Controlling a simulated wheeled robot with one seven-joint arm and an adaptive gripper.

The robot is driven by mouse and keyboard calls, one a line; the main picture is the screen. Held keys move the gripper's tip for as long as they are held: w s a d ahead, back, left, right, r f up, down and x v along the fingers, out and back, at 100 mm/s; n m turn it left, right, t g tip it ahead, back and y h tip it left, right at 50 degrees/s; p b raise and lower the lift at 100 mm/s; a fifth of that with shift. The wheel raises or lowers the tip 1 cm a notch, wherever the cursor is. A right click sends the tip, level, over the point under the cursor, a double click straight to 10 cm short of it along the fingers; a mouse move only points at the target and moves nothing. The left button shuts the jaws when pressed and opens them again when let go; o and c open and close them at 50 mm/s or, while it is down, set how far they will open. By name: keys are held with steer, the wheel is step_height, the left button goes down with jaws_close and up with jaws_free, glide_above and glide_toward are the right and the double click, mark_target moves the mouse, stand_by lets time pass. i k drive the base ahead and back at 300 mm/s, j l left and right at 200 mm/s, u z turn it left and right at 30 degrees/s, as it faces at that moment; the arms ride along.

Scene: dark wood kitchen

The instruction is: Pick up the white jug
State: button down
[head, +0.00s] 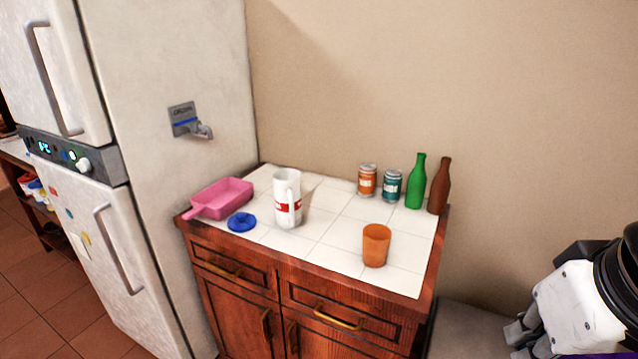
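The white jug (287,198) stands upright on the tiled top of a dark wood cabinet, near the middle. It has a red band, and its handle faces me. My gripper (520,340) is at the lower right edge of the head view, well to the right of the cabinet and apart from the jug. Its fingers are small and partly cut off, so I cannot tell if they are open or shut.
A pink pan (222,198) and blue disc (241,222) lie left of the jug. An orange cup (376,246) stands front right. Two cans (367,181), a green bottle (416,182) and a brown bottle (440,187) stand behind. A white fridge (175,75) borders the left.

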mark_target(286, 182)
steer(key=i+j+u, duration=0.2)
steer(key=u, duration=0.3)
steer(key=i+j+u, duration=0.1)
steer(key=i+u, duration=0.15)
steer(key=u, duration=0.25)
steer(key=i+u, duration=0.3)
steer(key=u, duration=0.2)
